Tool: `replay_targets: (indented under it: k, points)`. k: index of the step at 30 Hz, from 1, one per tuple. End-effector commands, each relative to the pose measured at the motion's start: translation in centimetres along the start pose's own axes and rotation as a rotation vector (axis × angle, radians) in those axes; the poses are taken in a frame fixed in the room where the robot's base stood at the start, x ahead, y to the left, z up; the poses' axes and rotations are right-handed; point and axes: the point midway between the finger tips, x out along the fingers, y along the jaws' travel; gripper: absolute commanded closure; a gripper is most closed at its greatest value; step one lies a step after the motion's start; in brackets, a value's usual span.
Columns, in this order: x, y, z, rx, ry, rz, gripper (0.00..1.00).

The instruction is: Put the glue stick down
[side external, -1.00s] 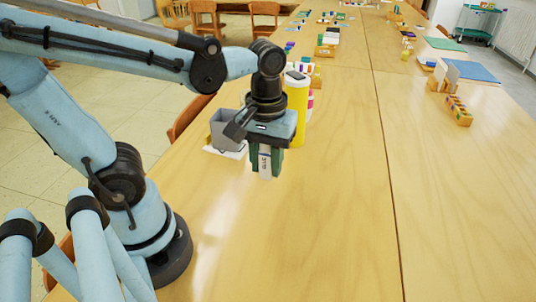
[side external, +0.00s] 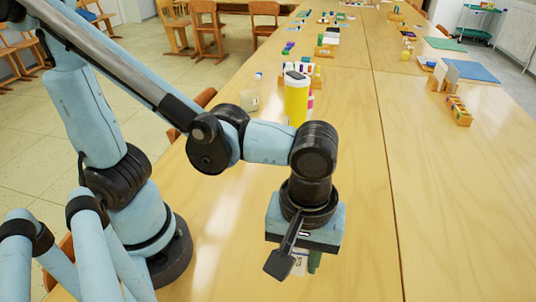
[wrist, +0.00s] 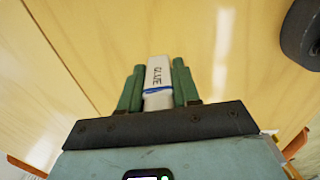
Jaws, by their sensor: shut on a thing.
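The glue stick (wrist: 158,75) is white with a blue band and the letters GLUE, and sits between the two green fingers of my gripper (wrist: 157,88) in the wrist view. My gripper is shut on it. In the side view my gripper (side external: 306,262) points down over the near part of the table, and a white bit of the glue stick (side external: 299,264) shows below the wrist, partly hidden by a dark lever. I cannot tell whether the glue stick touches the wooden table (side external: 355,210).
The table right of my gripper is bare.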

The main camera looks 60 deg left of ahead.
Motion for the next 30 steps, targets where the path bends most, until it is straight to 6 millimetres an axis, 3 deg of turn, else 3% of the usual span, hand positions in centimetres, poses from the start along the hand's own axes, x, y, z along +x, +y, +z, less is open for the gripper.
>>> replay_targets:
  k: [6,14,21,30]
  points:
    - [2.4,0.0,0.0,0.0,0.0,0.0,0.98]
    - [3.8,0.0,-0.1,0.0,0.0,0.0,0.98]
    - [6.3,0.0,-0.1,0.0,0.0,0.0,0.98]
    - [7.2,0.0,-0.1,0.0,0.0,0.0,0.98]
